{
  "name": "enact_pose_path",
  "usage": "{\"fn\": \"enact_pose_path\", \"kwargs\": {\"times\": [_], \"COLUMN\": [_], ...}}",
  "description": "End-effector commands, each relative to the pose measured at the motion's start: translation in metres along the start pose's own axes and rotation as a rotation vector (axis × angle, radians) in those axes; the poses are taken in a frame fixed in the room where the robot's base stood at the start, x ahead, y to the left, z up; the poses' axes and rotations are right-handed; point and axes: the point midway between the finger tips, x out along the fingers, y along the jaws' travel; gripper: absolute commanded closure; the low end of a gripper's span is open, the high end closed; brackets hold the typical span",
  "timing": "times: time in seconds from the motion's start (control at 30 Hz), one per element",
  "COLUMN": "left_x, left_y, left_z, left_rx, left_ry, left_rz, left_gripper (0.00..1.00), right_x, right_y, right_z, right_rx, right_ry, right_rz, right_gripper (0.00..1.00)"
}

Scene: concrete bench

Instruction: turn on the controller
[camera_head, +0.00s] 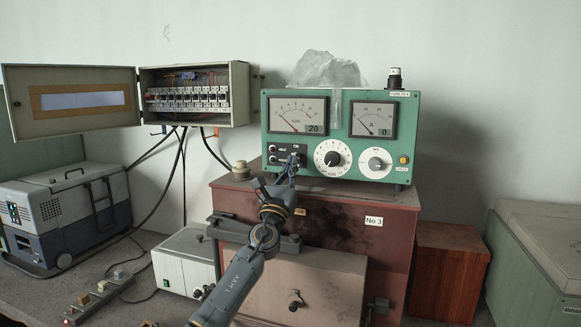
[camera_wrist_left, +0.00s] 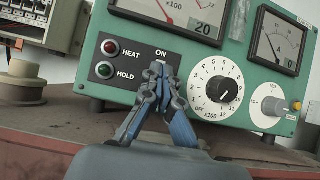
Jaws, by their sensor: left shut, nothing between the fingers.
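The controller (camera_head: 344,105) is a green box with two dial meters, standing on a reddish-brown cabinet. In the left wrist view its face (camera_wrist_left: 256,72) shows a red HEAT lamp, a green HOLD lamp, a panel marked ON, a black numbered knob (camera_wrist_left: 222,89) and a grey knob (camera_wrist_left: 273,106). My left gripper (camera_head: 292,163) is at the front of the panel, left of the black knob. In the wrist view its shut fingertips (camera_wrist_left: 158,70) are just below the ON label and hide what is there. I cannot tell whether they touch the panel. My right gripper is not in view.
An open breaker box (camera_head: 198,120) hangs on the wall at left, with its door swung out. A grey-blue case (camera_head: 62,212) and a white box (camera_head: 184,262) stand on the bench. The reddish-brown cabinet (camera_head: 390,240) is under the controller. A plastic bag (camera_head: 327,70) lies on top.

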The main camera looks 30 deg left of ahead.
Motion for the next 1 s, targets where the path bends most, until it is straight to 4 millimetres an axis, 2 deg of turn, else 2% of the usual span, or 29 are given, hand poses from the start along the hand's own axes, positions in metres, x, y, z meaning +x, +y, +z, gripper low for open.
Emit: {"fn": "enact_pose_path", "kwargs": {"times": [0.17, 0.27, 0.7, 0.83, 1.0], "left_x": [-0.006, -0.017, -0.098, -0.112, -0.119], "left_y": [0.0, 0.0, 0.0, 0.0, 0.0], "left_z": [-0.001, -0.002, -0.002, -0.002, -0.001], "left_rx": [0.001, 0.0, 0.001, 0.0, 0.001], "left_ry": [-0.001, 0.001, 0.003, 0.003, 0.001], "left_rz": [0.0, -0.001, -0.001, -0.001, 0.0], "left_gripper": [1.0, 1.0, 1.0, 1.0, 1.0], "right_x": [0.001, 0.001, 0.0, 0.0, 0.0], "right_y": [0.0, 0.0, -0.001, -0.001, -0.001], "right_z": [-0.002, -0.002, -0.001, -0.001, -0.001], "right_rx": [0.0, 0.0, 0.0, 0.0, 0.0], "right_ry": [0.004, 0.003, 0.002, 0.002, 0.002], "right_rz": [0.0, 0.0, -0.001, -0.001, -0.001], "right_gripper": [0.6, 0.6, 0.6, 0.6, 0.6]}}
